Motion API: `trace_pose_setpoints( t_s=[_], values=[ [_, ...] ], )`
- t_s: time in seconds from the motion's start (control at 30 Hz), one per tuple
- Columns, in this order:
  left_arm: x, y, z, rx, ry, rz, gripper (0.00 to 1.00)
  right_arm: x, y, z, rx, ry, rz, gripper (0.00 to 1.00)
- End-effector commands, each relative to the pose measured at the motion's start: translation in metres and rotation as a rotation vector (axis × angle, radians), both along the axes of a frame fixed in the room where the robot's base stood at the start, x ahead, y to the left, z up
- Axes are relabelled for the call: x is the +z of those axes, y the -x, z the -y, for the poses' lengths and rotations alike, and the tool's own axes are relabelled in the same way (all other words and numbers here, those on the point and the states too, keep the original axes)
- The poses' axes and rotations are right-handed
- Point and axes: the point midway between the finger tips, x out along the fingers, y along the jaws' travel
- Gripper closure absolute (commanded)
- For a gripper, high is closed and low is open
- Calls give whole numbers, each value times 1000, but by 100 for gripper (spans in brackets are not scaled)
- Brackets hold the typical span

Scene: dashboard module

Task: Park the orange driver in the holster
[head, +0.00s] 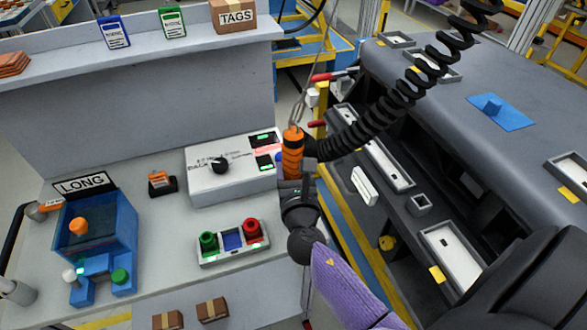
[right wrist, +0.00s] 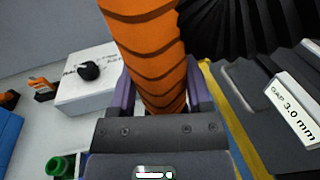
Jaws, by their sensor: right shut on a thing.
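The orange driver (head: 292,152) hangs upright below a metal hook and cable, with the black coiled hose beside it. My right gripper (head: 293,184) is shut on its lower body. In the right wrist view the ribbed orange driver (right wrist: 150,55) stands between the two purple fingers (right wrist: 157,95). The driver's lower tip is hidden behind the gripper. I cannot tell for sure which thing is the holster; a small black holder with an orange part (head: 161,183) stands on the bench, left of the white control box. My left gripper is not in view.
The white control box (head: 215,175) with a black knob is left of the driver. A button panel (head: 232,243), a blue LONG bin (head: 122,225) and small cartons (head: 212,309) are on the bench. The grey dashboard module (head: 450,90) stands to the right. Bare bench lies around the holder.

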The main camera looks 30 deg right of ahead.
Motion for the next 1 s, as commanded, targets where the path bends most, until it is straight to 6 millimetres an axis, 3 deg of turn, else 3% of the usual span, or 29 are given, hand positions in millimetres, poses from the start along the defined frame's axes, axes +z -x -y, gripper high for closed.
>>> trace_pose_setpoints(
  t_s=[0.47,0.5,0.63,0.87,1.0],
  values=[
    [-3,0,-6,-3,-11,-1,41,-3,0,0,1,1,0,100],
    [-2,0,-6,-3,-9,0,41,-3,0,0,1,1,0,29],
    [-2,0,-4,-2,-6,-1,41,-2,0,0,1,1,0,1],
    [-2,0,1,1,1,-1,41,-3,1,0,0,0,-2,0],
    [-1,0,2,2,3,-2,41,-3,13,-6,2,1,-3,0]
  ],
)
